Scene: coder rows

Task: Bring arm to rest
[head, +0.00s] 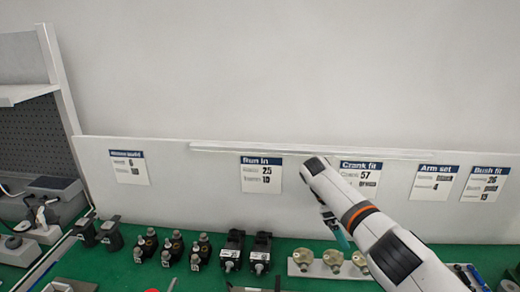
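My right arm (375,228) comes in from the lower right, white with an orange ring and black pads, and reaches up in front of the label board. A small dark and teal part (338,232) shows just below its far end. It may belong to my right gripper, but the fingers cannot be made out, and I cannot tell whether they are open or shut. My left arm and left gripper are not in view.
A green bench top (310,276) carries black motor-like units (245,252), small dark fittings (172,248) and a pale block with brass-coloured knobs (303,260). A white board (215,205) with several printed labels stands behind. Grey devices (45,215) and a shelf (28,93) are at left.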

